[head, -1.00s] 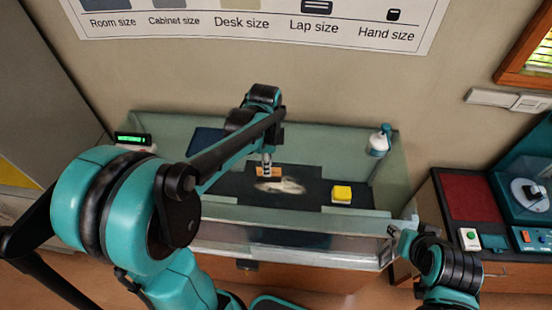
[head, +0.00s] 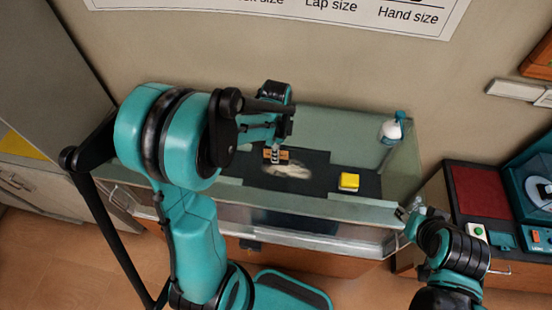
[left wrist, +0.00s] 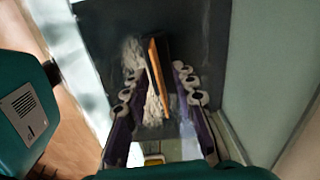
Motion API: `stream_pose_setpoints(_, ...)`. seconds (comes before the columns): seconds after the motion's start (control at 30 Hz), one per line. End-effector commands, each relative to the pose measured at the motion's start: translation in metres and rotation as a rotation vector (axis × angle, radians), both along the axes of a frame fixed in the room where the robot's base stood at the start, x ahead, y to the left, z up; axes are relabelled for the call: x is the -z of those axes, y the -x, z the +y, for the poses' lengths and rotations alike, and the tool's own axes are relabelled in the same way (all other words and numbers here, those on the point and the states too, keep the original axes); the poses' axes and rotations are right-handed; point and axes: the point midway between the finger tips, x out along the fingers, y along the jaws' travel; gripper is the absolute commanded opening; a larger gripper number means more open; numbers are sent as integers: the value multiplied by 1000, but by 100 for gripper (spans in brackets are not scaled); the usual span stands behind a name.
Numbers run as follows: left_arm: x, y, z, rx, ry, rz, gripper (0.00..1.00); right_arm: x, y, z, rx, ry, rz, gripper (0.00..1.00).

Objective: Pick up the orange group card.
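The orange group card (head: 284,155) is small in the head view, at the back of the dark mat (head: 316,181) in the case. In the left wrist view the orange card (left wrist: 161,78) shows as a narrow orange strip with a dark side. My left gripper (head: 275,158) is over the card and partly hides it. In the left wrist view its two fingers (left wrist: 158,88) are apart, one on each side of the card, with gaps visible. My right gripper (head: 404,212) is by the case's front right corner, away from the card; its fingers are too small to read.
A pale powdery patch (head: 288,171) lies on the mat just in front of the card. A yellow block (head: 349,181) is to its right. A white and teal bottle (head: 391,130) stands at the back right. The case's glass front (head: 330,206) forms a barrier.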

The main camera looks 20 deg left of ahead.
Motion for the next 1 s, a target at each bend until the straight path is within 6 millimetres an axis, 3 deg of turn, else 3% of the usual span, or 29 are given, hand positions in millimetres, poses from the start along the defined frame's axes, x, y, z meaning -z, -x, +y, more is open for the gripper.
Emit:
stream_pose_setpoints(0.07,0,0,0,0,0,0,27,0,0,0,0,0,0,40)
stream_pose_setpoints(0.2,-1,0,0,0,0,0,0,0,0,0,0,0,0,40)
stream_pose_setpoints(0.67,-3,0,0,0,0,0,0,0,0,0,0,0,0,40)
stream_pose_setpoints(0.83,-17,0,0,0,0,0,0,-2,0,0,0,0,0,40)
stream_pose_setpoints(1.0,-46,1,-4,2,0,0,0,-6,0,0,0,0,0,40)
